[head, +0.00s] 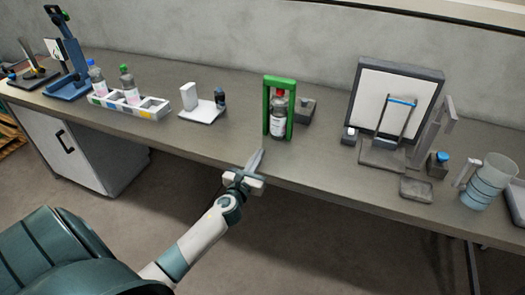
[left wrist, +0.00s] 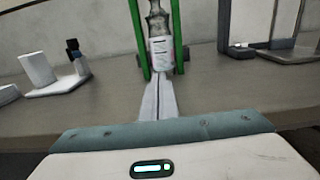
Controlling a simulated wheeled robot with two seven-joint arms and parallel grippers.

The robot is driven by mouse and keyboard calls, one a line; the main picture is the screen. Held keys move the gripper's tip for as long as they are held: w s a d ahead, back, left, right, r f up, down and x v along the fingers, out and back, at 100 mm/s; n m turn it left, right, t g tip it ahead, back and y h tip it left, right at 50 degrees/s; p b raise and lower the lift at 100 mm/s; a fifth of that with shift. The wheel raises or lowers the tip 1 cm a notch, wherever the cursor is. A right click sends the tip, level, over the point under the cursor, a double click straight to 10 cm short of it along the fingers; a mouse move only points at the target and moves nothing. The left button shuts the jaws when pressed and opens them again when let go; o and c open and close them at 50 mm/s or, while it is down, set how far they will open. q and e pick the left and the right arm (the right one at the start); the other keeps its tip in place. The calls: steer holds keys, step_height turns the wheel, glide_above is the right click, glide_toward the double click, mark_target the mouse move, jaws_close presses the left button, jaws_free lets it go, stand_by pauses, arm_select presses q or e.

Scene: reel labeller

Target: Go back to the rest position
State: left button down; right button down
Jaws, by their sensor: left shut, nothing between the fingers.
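My left gripper (head: 256,160) is shut and empty at the front edge of the bench, in front of the green frame (head: 266,108). In the left wrist view its closed fingers (left wrist: 158,100) point at the green frame (left wrist: 137,30), apart from it as far as I can tell. A bottle with a red top and a white label (head: 278,124) stands upright within the frame. It also shows in the left wrist view (left wrist: 161,52), with its top cut off. My right gripper is in neither view.
The long grey bench (head: 215,137) holds a white tray with bottles (head: 160,109), a white stand (head: 203,113), a framed white panel (head: 375,90) and a clear container (head: 490,180). A cabinet (head: 110,160) stands below.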

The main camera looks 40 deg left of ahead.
arm_select(q)
steer(key=shift+s+d, duration=0.15)
steer(key=shift+s, duration=0.4)
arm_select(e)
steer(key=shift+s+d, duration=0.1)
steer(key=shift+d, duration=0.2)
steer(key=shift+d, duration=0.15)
arm_select(q)
steer(key=shift+s, duration=0.1)
